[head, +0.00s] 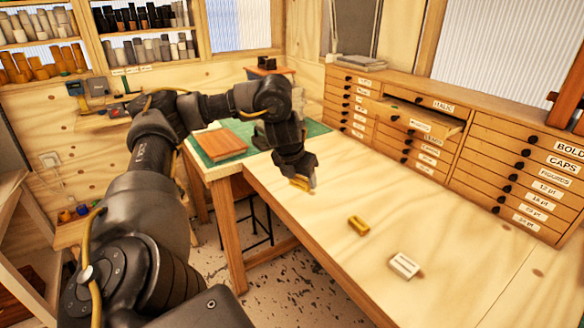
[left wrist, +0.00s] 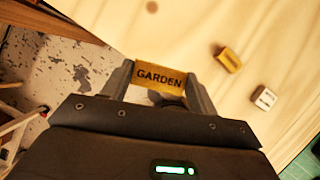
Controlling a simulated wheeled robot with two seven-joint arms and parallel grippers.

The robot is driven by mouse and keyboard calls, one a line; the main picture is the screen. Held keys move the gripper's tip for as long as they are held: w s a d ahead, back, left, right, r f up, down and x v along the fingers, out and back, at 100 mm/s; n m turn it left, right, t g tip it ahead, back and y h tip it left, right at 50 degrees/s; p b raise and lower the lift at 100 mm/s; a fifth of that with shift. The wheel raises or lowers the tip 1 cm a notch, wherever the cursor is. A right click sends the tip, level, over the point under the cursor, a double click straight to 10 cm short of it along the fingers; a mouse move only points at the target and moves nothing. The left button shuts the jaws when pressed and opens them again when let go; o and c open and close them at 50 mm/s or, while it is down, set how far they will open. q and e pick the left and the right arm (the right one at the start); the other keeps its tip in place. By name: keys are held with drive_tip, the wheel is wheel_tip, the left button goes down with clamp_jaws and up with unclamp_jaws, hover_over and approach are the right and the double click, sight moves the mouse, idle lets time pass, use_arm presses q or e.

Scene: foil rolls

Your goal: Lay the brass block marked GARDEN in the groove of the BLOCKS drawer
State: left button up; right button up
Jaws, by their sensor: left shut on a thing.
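The brass block marked GARDEN (left wrist: 160,76) is between the fingers of my left gripper (left wrist: 160,84), its label facing the left wrist camera. In the head view my left gripper (head: 302,184) is shut on this block at the table's left edge, low over the tabletop; I cannot tell whether the block touches it. An open drawer (head: 425,118) sticks out of the wooden cabinet, with a label too small to read surely; its groove cannot be made out. My right gripper is not in view.
Another brass block (head: 358,225) and a pale labelled block (head: 404,265) lie on the bench top (head: 450,235). A brown wooden board (head: 221,145) lies on a green mat (head: 313,129) at the back left. The cabinet (head: 490,170) lines the bench's far side.

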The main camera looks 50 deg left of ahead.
use_arm(q)
drive_tip(key=d+f+n+g+y, duration=0.2)
drive_tip(key=d+n, duration=0.5)
drive_tip(key=d, duration=0.2)
drive_tip(key=d+f+n+g+y, duration=0.1)
drive_tip(key=d+f+n+g, duration=0.15)
drive_tip(key=d+n, duration=0.6)
drive_tip(key=s+d+f+n+g+h, duration=0.1)
drive_tip(key=s+d+n+g+h, duration=0.1)
drive_tip(key=s+d+n, duration=0.2)
drive_tip(key=s+d+f+n+g+h, duration=0.1)
drive_tip(key=s+d+n+g+h, duration=0.1)
drive_tip(key=s+d+n, duration=0.3)
drive_tip(key=d+n+g, duration=0.1)
drive_tip(key=d+n, duration=0.2)
drive_tip(key=n, duration=0.4)
drive_tip(key=shift+d+n+h, duration=0.15)
drive_tip(key=shift+n+h, duration=0.15)
drive_tip(key=shift+n, duration=0.05)
